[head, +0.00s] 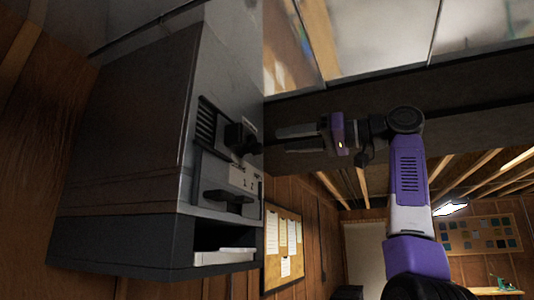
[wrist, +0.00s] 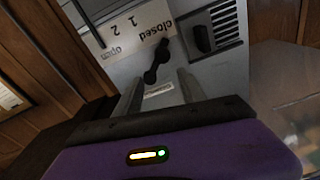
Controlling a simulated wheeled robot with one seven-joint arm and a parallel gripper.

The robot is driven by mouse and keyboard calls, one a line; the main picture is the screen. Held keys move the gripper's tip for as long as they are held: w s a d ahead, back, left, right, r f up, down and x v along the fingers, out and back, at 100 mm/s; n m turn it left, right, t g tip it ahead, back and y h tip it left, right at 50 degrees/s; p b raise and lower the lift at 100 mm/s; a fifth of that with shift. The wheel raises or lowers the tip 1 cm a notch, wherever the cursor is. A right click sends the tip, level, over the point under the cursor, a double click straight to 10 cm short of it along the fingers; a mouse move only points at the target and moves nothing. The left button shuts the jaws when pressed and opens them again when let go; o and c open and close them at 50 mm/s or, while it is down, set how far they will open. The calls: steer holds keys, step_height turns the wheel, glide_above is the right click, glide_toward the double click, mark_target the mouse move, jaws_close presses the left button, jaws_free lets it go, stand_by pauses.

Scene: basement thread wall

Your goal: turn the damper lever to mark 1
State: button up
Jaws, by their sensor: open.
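The damper lever (wrist: 156,62) is a short black bar with rounded ends on the grey face of a metal cabinet (head: 140,120). In the wrist view, the white scale plate (wrist: 118,40) beside it reads, upside down, "closed", 1, 2 and "open". The lever's upper end there lies nearest "closed". In the head view the scale plate (head: 243,179) sits below the dark fittings on the cabinet front, and the lever is hard to separate from them. My gripper (head: 280,140) is open and empty, facing the cabinet front. In the wrist view the lever shows ahead, between its two fingers, apparently untouched.
A vent grille (wrist: 224,20) and a black block (wrist: 200,38) sit beside the lever. Below the scale plate is a black handle (head: 228,200), with an open slot (head: 222,240) under it. A cork board (head: 284,245) hangs behind. Wood panelling borders the cabinet.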

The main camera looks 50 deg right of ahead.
mark_target(262, 149)
steer(key=shift+n+g, duration=0.3)
steer(key=shift+g, duration=0.2)
steer(key=shift+a+f+p+x, duration=0.15)
steer(key=shift+f+p+x, duration=0.2)
steer(key=shift+x, duration=0.95)
steer(key=shift+a+f+p+x, duration=0.15)
steer(key=shift+p+x, duration=0.25)
steer(key=shift+x, duration=0.9)
steer(key=shift+a+f+p+x, duration=0.15)
steer(key=shift+f+p+x, duration=0.2)
steer(key=shift+x, duration=1)
steer(key=shift+s+r, duration=0.1)
steer(key=shift+s, duration=0.1)
jaws_close()
